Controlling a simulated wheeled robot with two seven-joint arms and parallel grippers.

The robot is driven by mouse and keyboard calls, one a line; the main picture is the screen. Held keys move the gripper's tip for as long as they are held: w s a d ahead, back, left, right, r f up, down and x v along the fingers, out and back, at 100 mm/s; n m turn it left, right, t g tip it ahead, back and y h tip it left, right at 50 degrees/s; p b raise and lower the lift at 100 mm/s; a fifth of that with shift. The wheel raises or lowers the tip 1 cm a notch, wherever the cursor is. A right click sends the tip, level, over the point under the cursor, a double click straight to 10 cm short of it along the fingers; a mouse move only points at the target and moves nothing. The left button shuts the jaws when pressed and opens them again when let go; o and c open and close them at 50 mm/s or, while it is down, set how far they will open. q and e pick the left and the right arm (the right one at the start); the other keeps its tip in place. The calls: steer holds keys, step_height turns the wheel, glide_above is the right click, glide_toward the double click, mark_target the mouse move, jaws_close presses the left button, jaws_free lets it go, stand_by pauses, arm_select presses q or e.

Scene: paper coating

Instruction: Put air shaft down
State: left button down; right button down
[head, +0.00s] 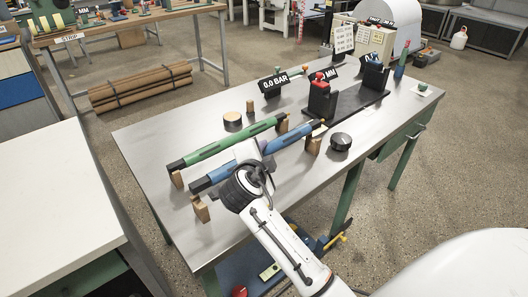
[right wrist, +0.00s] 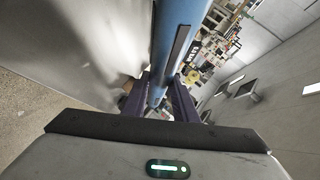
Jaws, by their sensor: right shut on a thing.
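A blue air shaft (head: 284,143) with black end parts lies slantwise over the steel table in the head view. My right gripper (head: 248,168) is shut around its middle; the hand hides that part. The shaft and the dark fingers (right wrist: 160,98) also show in the right wrist view. A wooden block (head: 200,210) stands near the shaft's left end and another (head: 313,147) near its right end. I cannot tell whether the shaft touches them. A green shaft (head: 232,141) rests on wooden blocks just behind, roughly parallel. My left gripper is not in view.
The steel table (head: 150,135) has free room at left. A dark knob (head: 341,141) stands right of the blue shaft. Behind are a round wooden piece (head: 232,119), a 0.0 BAR display (head: 274,85) and a black fixture with a red button (head: 320,98).

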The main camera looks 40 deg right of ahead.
steer(key=shift+f+b, duration=0.35)
steer(key=shift+f, duration=0.25)
steer(key=shift+f+b, duration=0.4)
steer(key=shift+f, duration=0.2)
steer(key=shift+f+b, duration=0.35)
steer(key=shift+f, duration=0.55)
